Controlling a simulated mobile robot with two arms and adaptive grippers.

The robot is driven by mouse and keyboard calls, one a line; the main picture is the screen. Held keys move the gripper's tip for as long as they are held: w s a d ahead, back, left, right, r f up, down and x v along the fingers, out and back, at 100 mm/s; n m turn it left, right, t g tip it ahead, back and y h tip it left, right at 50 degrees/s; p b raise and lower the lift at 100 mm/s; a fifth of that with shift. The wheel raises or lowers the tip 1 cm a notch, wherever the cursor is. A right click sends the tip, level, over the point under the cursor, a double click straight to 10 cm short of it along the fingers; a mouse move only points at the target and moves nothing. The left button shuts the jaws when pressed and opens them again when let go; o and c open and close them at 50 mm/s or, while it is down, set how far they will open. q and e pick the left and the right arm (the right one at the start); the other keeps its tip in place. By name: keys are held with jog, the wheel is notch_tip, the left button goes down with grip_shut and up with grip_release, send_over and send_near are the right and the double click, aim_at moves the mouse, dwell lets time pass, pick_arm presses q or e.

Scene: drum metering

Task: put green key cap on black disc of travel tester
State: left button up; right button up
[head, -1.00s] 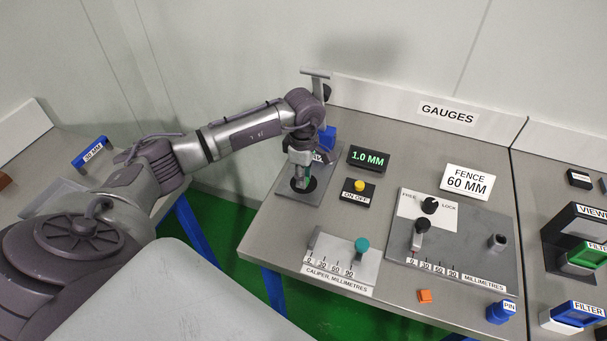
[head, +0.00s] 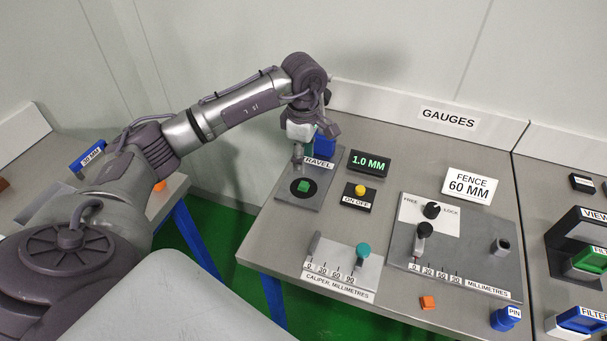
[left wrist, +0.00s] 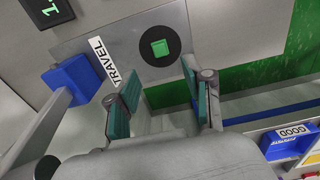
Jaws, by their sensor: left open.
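The green key cap (head: 303,187) lies on the black disc (head: 309,194) of the travel tester (head: 325,198). In the left wrist view the cap (left wrist: 159,48) sits inside the rim of the disc (left wrist: 148,57), near its middle, with nothing touching it. My left gripper (head: 302,163) is above and behind the cap, apart from it. In the left wrist view its teal-padded fingers (left wrist: 160,103) are spread with nothing between them. My right gripper is not in view.
The tester's blue block (head: 325,145) stands close beside my left gripper. A 1.0 MM display (head: 369,163) and a yellow ON OFF button (head: 360,190) are to the right. The caliper (head: 342,267) and the fence gauge (head: 455,250) lie nearer the front and right.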

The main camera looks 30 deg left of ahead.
pick_arm(q)
jog(key=shift+r, duration=1.95)
